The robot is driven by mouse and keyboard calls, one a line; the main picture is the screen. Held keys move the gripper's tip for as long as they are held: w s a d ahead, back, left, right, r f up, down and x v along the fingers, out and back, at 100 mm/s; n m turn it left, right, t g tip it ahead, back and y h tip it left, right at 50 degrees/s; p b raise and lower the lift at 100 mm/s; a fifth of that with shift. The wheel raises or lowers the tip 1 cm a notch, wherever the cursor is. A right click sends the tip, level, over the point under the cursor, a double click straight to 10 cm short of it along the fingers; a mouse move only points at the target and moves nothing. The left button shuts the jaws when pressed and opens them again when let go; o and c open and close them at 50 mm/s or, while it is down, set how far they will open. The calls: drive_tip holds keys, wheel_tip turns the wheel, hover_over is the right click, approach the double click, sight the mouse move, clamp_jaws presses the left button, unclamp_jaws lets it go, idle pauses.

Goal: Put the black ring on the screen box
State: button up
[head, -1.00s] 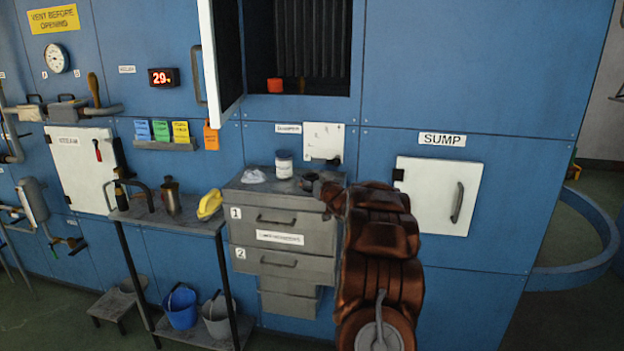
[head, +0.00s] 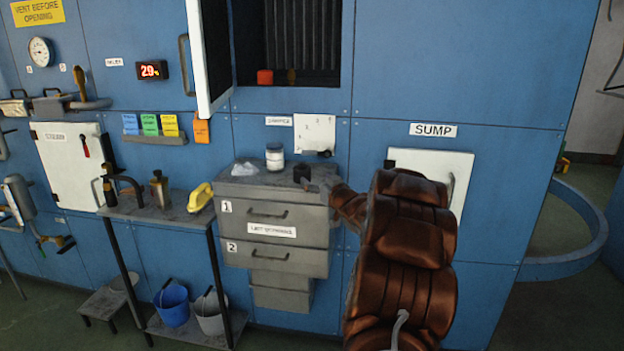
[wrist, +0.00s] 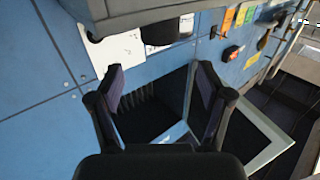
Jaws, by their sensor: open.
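I cannot make out the black ring for certain in either view. No thing is clearly marked as the screen box; an open recess (head: 335,50) with dark vertical slats and a white door (head: 208,50) swung open is in the blue wall at top centre of the head view. The recess also shows between my fingers in the wrist view (wrist: 158,100). My gripper (head: 303,175) is small and dark in the head view, at the right end of the grey drawer unit's top (head: 235,178). In the wrist view my gripper (wrist: 160,75) is open, with nothing between its fingers.
A white jar (head: 274,157) and a pale crumpled thing (head: 243,169) are on the drawer unit. A red block (head: 265,77) sits in the recess. A side table (head: 170,212) holds a yellow thing (head: 200,197). The white SUMP door (head: 458,165) is partly behind my arm.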

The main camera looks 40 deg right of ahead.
drive_tip(key=shift+v, duration=1.05)
drive_tip(key=shift+r, duration=0.1)
drive_tip(key=a+f+g, duration=0.3)
drive_tip(key=a+g, duration=0.2)
drive_tip(key=a, duration=0.7)
drive_tip(key=s+a+f+g+y, duration=0.1)
drive_tip(key=s+a+f+g, duration=0.1)
drive_tip(key=s+a, duration=0.35)
drive_tip(key=s+a+f+g+y, duration=0.1)
drive_tip(key=s+a+f+g, duration=0.15)
drive_tip(key=a, duration=0.55)
drive_tip(key=s+a+f+n+g+y, duration=0.1)
drive_tip(key=s+a+g, duration=0.3)
drive_tip(key=s+a, duration=0.7)
drive_tip(key=s+a+f+n+g+y, duration=0.2)
drive_tip(key=s+a+g, duration=0.3)
drive_tip(key=s+a, duration=0.6)
drive_tip(key=s+f, duration=0.1)
drive_tip(key=s, duration=0.7)
drive_tip(key=shift+s+a+n+y, duration=0.2)
drive_tip(key=shift+a+n+y, duration=0.1)
drive_tip(key=shift+a, duration=0.1)
drive_tip(key=shift+g, duration=0.25)
